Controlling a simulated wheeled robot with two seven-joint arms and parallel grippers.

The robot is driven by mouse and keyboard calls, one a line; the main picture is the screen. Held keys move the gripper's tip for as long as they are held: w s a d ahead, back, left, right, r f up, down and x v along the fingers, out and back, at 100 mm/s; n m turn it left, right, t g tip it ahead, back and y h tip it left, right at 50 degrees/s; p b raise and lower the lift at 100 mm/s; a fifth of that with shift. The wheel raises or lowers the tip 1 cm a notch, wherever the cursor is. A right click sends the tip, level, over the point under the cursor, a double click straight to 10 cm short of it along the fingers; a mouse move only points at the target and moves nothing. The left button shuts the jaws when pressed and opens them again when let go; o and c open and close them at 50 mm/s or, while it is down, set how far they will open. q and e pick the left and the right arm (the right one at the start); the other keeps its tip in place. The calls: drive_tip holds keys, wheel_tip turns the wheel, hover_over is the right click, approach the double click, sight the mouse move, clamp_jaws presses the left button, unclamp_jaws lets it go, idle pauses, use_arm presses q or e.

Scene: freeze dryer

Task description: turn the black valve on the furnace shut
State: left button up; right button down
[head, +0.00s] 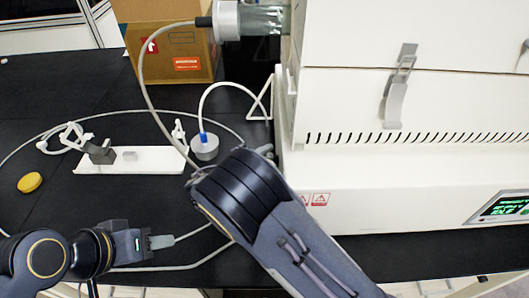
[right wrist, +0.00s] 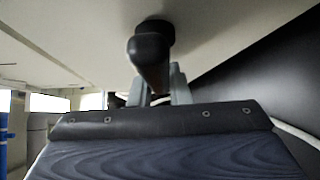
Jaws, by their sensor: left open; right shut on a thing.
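The furnace (head: 400,190) is a white box with a latch, vents and a green-lit display, on the right in the head view. The black valve (right wrist: 152,48) shows in the right wrist view against a pale furnace surface, its rounded handle pointing toward the camera. My right gripper (right wrist: 160,85) is shut on the valve's handle, with grey fingers around its lower part. In the head view my right arm hides this gripper and most or all of the valve. My left gripper (head: 160,241) is open and empty, low on the left above the black table.
A white stand (head: 140,160) with a grey clamp, a round grey cap (head: 204,147) and a yellow oval piece (head: 30,182) lie on the table. A cardboard box (head: 165,45) stands behind. A long grey hose (head: 142,75) loops across the table beside my arms.

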drive_tip(key=shift+s+f+n+g+y+p, duration=0.1)
drive_tip(key=shift+f+n+g+y+p, duration=0.2)
drive_tip(key=shift+n+g, duration=0.25)
drive_tip(key=shift+s+f+n+g+y+p, duration=0.1)
drive_tip(key=shift+n+g+y+p, duration=0.05)
drive_tip(key=shift+n+g+y, duration=0.35)
drive_tip(key=shift+s+f+n+g+p, duration=0.15)
drive_tip(key=shift+n+g+p, duration=0.2)
drive_tip(key=shift+g, duration=0.25)
drive_tip(key=shift+s+f+n+g+p, duration=0.1)
drive_tip(key=shift+n+g+p, duration=0.2)
drive_tip(key=shift+g, duration=0.25)
drive_tip(key=n+g+p, duration=0.1)
drive_tip(key=s+n+g+p, duration=0.1)
drive_tip(key=g, duration=0.1)
drive_tip(key=shift+f+y+p, duration=0.35)
drive_tip(key=shift+y, duration=0.05)
drive_tip(key=shift+s+f+n+g+p, duration=0.1)
drive_tip(key=shift+s+n+g+p, duration=0.2)
drive_tip(key=shift+g, duration=0.35)
drive_tip(key=shift+s+f+n+g+p, duration=0.1)
drive_tip(key=shift+n+g+p, duration=0.25)
drive_tip(key=shift+g, duration=0.25)
drive_tip(key=shift+s+n+g+p, duration=0.15)
drive_tip(key=shift+n+g+p, duration=0.2)
drive_tip(key=shift+g, duration=0.3)
drive_tip(key=c, duration=1.4)
unclamp_jaws()
drive_tip(key=shift+o, duration=0.2)
